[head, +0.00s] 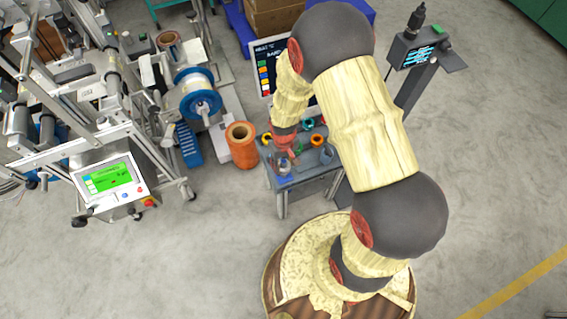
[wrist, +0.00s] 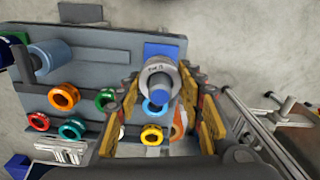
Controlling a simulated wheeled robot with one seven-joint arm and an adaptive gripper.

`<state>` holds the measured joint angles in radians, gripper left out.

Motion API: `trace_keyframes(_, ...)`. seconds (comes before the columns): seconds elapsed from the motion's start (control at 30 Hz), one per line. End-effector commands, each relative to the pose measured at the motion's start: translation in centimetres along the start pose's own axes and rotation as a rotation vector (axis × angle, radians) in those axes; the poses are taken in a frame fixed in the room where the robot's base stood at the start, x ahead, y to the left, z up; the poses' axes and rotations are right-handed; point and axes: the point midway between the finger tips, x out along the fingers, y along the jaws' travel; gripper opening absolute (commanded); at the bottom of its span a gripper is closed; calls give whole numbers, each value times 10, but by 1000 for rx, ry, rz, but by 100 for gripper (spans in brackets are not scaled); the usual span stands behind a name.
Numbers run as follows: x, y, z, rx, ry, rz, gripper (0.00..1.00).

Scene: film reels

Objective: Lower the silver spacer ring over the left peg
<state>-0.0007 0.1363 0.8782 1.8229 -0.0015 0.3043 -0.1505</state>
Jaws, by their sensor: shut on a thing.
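The silver spacer ring (wrist: 153,70) is between the fingertips of my gripper (wrist: 160,88) in the wrist view; dark print shows on its face. My gripper is shut on it. The left peg (wrist: 160,97) shows its blue end at the ring, and the ring appears to be around it. How far down the ring sits cannot be told. In the head view my gripper (head: 285,143) points down at the left front of the small grey table (head: 300,179). The ring is too small there to make out clearly. A blue patch (wrist: 163,50) lies beyond the ring.
A second grey peg (wrist: 50,55) stands at the left in the wrist view and at the table's right side in the head view (head: 327,154). Several coloured rings lie between, including an orange one (wrist: 63,96). A copper reel (head: 241,144) stands left of the table.

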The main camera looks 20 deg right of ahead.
Motion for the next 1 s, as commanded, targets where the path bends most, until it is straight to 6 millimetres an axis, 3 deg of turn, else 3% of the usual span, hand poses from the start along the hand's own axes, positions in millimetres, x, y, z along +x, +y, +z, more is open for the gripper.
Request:
trace_keyframes(0.07,0,0,0,0,0,0,10)
trace_keyframes(0.1,0,0,0,0,0,0,40)
trace_keyframes(0.43,0,0,0,0,0,0,58)
trace_keyframes(0.77,-1,0,0,0,0,0,59)
trace_keyframes(1.0,-30,0,-1,0,4,1,59)
